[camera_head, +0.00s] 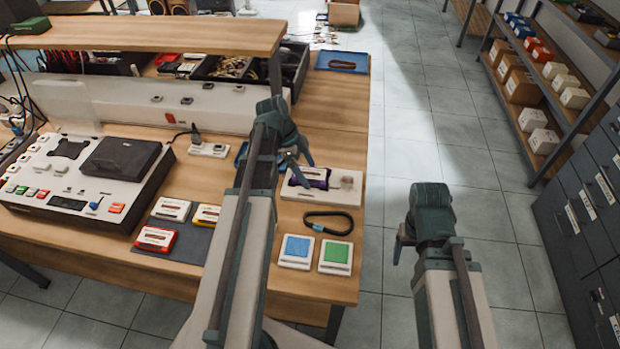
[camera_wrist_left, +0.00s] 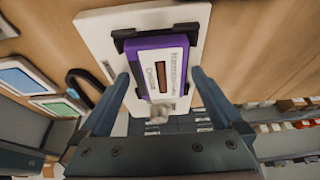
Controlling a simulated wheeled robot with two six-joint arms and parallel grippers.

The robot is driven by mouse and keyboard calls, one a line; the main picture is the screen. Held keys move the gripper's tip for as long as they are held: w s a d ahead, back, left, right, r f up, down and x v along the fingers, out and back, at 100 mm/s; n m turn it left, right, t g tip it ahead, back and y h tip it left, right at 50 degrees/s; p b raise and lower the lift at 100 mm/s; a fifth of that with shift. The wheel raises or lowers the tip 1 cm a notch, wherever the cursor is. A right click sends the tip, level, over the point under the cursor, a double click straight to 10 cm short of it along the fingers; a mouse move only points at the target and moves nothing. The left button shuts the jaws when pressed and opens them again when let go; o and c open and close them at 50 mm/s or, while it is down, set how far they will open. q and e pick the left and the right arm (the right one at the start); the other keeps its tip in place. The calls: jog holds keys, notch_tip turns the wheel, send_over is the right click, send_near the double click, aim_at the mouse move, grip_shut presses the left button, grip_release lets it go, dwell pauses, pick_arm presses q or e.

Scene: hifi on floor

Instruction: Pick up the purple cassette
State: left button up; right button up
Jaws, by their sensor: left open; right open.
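The purple cassette (camera_head: 318,183) sits on a white plate (camera_head: 345,190) at the right side of the workbench. In the left wrist view the cassette (camera_wrist_left: 160,46) has a white label and dark brackets at its corners. My left gripper (camera_head: 300,168) is open and hangs over the cassette, partly hiding it in the head view. In the left wrist view its fingertips (camera_wrist_left: 160,77) show on either side of the cassette, with nothing held. I cannot tell how much height is left between them. My right gripper (camera_head: 402,243) is open and empty, over the floor right of the bench.
Blue (camera_head: 296,250) and green (camera_head: 336,256) tiles and a black strap (camera_head: 329,222) lie near the bench's right edge. Red, white and yellow cassettes lie on a dark mat (camera_head: 188,243). A white device (camera_head: 60,165) stands left. Floor is clear right of the bench.

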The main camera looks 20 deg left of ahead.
pick_arm(q)
jog(key=c, duration=1.2)
jog(key=shift+r, duration=0.1)
pick_arm(e)
jog(key=shift+r, duration=0.1)
